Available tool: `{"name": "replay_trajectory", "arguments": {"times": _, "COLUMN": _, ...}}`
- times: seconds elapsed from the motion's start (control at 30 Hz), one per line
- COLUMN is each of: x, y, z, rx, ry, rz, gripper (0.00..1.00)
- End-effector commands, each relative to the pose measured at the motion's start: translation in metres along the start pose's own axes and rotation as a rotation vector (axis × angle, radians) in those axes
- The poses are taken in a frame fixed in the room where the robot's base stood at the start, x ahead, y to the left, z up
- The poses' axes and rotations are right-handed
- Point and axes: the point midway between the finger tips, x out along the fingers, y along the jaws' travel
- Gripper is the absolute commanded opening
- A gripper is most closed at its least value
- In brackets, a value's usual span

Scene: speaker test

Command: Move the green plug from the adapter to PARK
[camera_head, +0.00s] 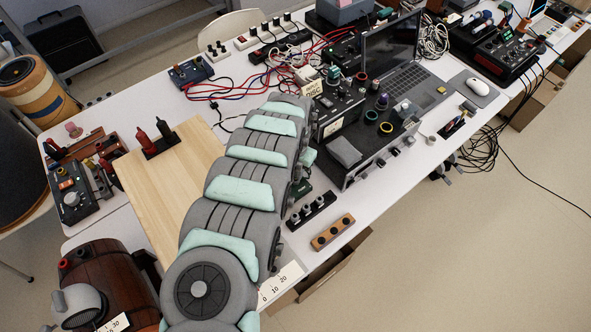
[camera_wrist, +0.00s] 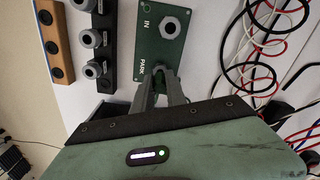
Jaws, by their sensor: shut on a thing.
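My gripper (camera_wrist: 166,82) points down at the dark green panel (camera_wrist: 150,49), its fingers close together beside the PARK label. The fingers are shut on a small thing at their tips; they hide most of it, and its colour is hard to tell. By its place it fits the green plug. The panel also bears a grey round socket (camera_wrist: 170,27) beside the label IN. I cannot tell whether the held thing is seated at PARK. In the head view my arm hides the gripper, and only an edge of the green panel (camera_head: 302,191) shows beside it.
A black strip with several grey round connectors (camera_wrist: 91,39) and a wooden block with dark holes (camera_wrist: 57,42) lie left of the panel. Loose red, white and black cables (camera_wrist: 262,45) lie to its right. A large dark device (camera_head: 370,150) stands close to my arm.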

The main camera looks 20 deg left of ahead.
Motion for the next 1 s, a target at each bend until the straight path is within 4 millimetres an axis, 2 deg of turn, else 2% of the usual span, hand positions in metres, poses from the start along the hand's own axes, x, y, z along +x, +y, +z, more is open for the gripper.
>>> {"name": "replay_trajectory", "arguments": {"times": 1.0, "x": 0.011, "y": 0.000, "z": 0.000, "rx": 0.000, "ry": 0.000, "rz": 0.001, "gripper": 0.00}}
